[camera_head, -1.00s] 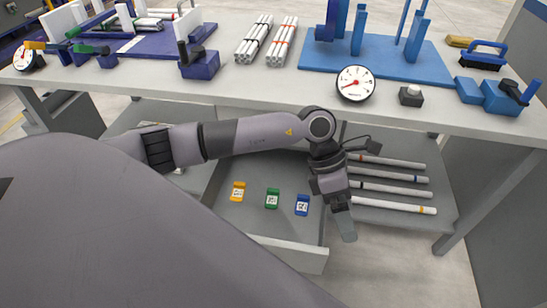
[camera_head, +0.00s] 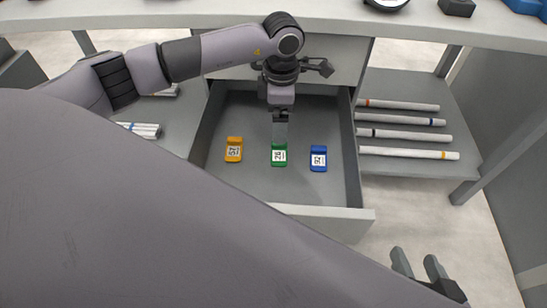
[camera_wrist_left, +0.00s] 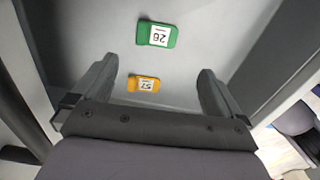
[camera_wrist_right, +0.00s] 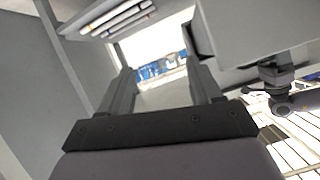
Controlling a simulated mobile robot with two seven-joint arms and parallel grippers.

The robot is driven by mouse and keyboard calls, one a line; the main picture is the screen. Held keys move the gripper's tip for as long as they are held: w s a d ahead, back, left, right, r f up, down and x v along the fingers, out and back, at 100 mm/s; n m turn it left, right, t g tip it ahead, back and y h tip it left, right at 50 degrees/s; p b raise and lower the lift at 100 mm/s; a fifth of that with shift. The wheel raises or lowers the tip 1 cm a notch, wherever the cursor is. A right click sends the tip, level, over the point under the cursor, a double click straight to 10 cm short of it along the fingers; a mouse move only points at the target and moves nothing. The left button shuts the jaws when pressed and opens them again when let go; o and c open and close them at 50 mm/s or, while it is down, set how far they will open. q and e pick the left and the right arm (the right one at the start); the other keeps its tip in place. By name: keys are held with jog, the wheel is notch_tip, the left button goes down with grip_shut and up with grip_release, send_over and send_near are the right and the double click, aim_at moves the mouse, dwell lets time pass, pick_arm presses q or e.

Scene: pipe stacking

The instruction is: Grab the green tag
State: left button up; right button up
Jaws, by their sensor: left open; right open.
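The green tag (camera_head: 279,156) with a white numbered label lies flat in the open drawer, between the orange tag (camera_head: 234,150) and the blue tag (camera_head: 318,159). In the left wrist view, the green tag (camera_wrist_left: 156,34) lies beyond the open fingertips (camera_wrist_left: 158,68), and the orange tag (camera_wrist_left: 143,84) shows between the fingers. My right gripper (camera_head: 418,262) is open and empty at the lower right, outside the drawer; its fingers also show apart in the right wrist view (camera_wrist_right: 162,75).
The drawer (camera_head: 310,212) has raised walls and a front panel. White pipes (camera_head: 405,134) with coloured bands lie on the shelf to its right. The tabletop (camera_head: 160,14) overhangs at the back. More white pipes (camera_head: 140,129) lie to the left.

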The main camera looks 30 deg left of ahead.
pick_arm(q)
jog(key=b, duration=0.3)
send_near(281, 154)
jog(key=shift+s+a+f, duration=0.15)
jog(key=shift+s, duration=0.2)
jog(key=shift+w+f+b, duration=0.1)
jog(key=shift+f+b, duration=0.7)
jog(key=shift+f, duration=0.65)
jog(key=f, duration=0.1)
jog(key=f+b, duration=0.1)
jog(key=f, duration=0.1)
jog(key=shift+w+f+b, duration=0.25)
jog(key=shift+f+b, duration=0.1)
jog(key=shift+f, duration=0.2)
pick_arm(e)
jog(key=a+f+y, duration=0.1)
jog(key=a+f, duration=0.1)
jog(key=shift+w+a+t+y, duration=0.3)
jog(key=shift+t+y, duration=0.1)
pick_arm(q)
jog(key=c, duration=0.9)
